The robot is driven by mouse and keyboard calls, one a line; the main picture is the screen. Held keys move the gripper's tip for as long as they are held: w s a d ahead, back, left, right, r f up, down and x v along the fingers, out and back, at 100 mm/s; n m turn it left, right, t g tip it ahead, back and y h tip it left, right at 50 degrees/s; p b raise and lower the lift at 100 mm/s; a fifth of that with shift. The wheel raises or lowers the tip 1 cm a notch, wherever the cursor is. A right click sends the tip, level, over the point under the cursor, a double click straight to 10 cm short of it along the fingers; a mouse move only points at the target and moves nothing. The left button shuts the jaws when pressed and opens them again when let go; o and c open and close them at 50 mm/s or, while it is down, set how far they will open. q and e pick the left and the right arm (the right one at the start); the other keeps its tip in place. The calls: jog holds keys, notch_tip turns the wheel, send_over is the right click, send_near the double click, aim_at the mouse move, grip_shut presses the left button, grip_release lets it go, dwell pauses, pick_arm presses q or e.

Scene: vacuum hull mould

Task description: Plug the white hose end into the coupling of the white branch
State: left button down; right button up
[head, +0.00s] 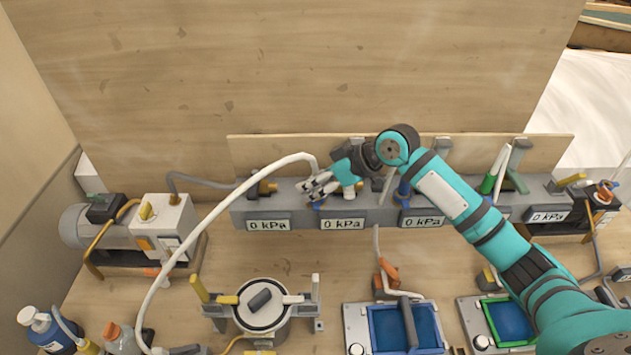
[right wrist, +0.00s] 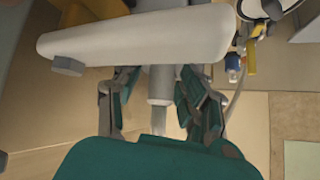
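The white hose (head: 160,280) rises from the lower left of the head view and arcs over to my right gripper (head: 312,188). Its end bends down at the gripper, which appears shut on it. The gripper is just above the grey manifold, near the second gauge. In the right wrist view a grey stem with a paler tip (right wrist: 160,90) lies between the fingers. A thick white bar (right wrist: 135,38) crosses in front and hides the fingertips. A small white part (head: 350,190) shows right of the gripper. I cannot clearly make out the white coupling. My left gripper is out of view.
The manifold carries several 0 kPa gauges (head: 342,224), with a blue fitting (head: 404,188) and a green one (head: 488,184) to the right. A pump (head: 130,235) stands at left.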

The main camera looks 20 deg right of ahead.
jog(key=shift+s+d+r, duration=0.1)
jog(key=v, duration=1.1)
jog(key=shift+s+d+r, duration=0.15)
jog(key=shift+d+r, duration=0.1)
jog(key=shift+o, duration=0.4)
jog(key=o, duration=1)
jog(key=shift+o, duration=0.2)
jog(key=shift+r, duration=0.1)
